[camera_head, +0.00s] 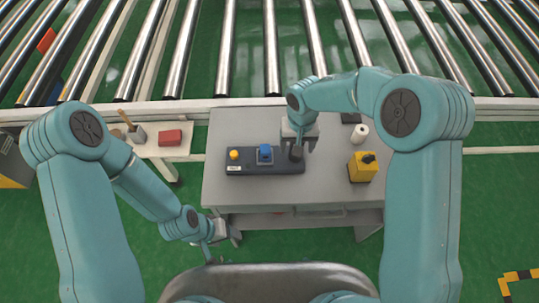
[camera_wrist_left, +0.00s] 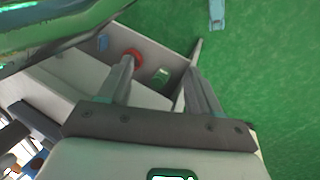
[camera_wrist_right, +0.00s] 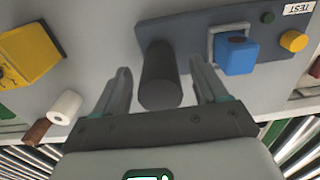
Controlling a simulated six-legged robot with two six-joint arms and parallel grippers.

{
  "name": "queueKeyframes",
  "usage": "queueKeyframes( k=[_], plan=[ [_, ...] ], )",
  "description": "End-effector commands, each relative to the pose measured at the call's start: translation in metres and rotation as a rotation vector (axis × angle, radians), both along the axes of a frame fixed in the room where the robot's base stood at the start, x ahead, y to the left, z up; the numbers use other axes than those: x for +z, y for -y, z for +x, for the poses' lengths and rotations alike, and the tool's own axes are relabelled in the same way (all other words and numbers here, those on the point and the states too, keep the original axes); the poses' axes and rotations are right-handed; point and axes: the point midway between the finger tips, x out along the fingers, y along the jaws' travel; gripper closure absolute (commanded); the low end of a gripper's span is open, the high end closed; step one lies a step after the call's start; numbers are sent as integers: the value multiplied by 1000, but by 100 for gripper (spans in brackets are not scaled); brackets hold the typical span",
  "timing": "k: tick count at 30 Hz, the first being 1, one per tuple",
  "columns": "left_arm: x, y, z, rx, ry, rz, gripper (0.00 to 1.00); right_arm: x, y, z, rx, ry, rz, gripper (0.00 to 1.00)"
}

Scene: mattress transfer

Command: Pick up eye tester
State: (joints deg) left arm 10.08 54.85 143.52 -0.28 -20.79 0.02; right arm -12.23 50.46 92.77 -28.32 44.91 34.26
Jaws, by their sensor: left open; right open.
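A long dark test panel (camera_head: 265,168) lies on the grey table, with a "TEST" label at its left end in the head view. A black cylinder (camera_wrist_right: 160,80) stands at the panel's right end; I take it as the eye tester, but cannot be sure. My right gripper (camera_head: 298,142) is open over this end. In the right wrist view the cylinder lies between its open fingers, with gaps on both sides. My left gripper (camera_head: 222,243) is open and empty, low beside the table's front left corner; its fingers also show in the left wrist view (camera_wrist_left: 158,75).
The panel carries a blue block (camera_head: 265,153) in a grey frame and a yellow button (camera_head: 234,155). A yellow box (camera_head: 363,168) and white roll (camera_head: 359,133) stand right on the table. A side table holds a red box (camera_head: 170,137). A roller conveyor (camera_head: 230,50) runs behind.

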Motion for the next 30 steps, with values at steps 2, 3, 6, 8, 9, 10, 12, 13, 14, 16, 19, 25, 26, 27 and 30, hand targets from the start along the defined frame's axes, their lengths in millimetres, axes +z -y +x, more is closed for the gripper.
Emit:
queueKeyframes(
  k=[2, 3, 6, 8, 9, 10, 12, 13, 14, 16, 19, 25, 26, 27, 30],
  plan=[
    [4, 0, 0, 0, 0, 0, 36, -10, 0, 0, 0, -2, -2, 28],
    [5, 0, 0, 0, 0, 0, 36, -14, 0, 0, 0, -1, -1, 28],
    [5, 0, 0, 0, 0, 0, 36, -18, 0, 0, 0, 2, -1, 28],
    [4, 0, 0, 0, 0, 0, 36, -19, 0, 0, 0, 2, -1, 28],
    [4, 0, 0, 0, 0, 0, 36, -19, 0, 0, 0, 2, -1, 28],
    [4, 0, 0, 0, 0, 0, 36, -19, 0, 0, 0, 2, -1, 28],
    [4, 0, 0, 0, 0, 0, 36, -19, 0, 0, 0, 2, -1, 34],
    [4, 0, 0, 0, 0, 0, 36, -19, 0, 0, 0, 2, -1, 44],
    [4, 0, 0, 0, 0, 0, 36, -18, 0, 0, 0, 2, -1, 54],
    [4, 0, 0, 0, 0, 0, 36, -18, 0, 0, 0, 2, -1, 76],
    [4, 0, 0, 0, 0, 0, 36, -19, 0, 0, 0, 2, -1, 100],
    [4, 0, 0, 0, 0, 0, 36, -18, 0, 1, 0, 4, 0, 100],
    [4, 0, 0, 0, 0, 0, 36, -18, 0, 1, 0, 4, 0, 100],
    [4, 0, 0, 0, 0, 0, 36, -18, 0, 1, 0, 4, 0, 100],
    [4, 0, 0, 0, 0, 0, 36, -15, 0, 1, 0, 5, 0, 100]
  ],
)
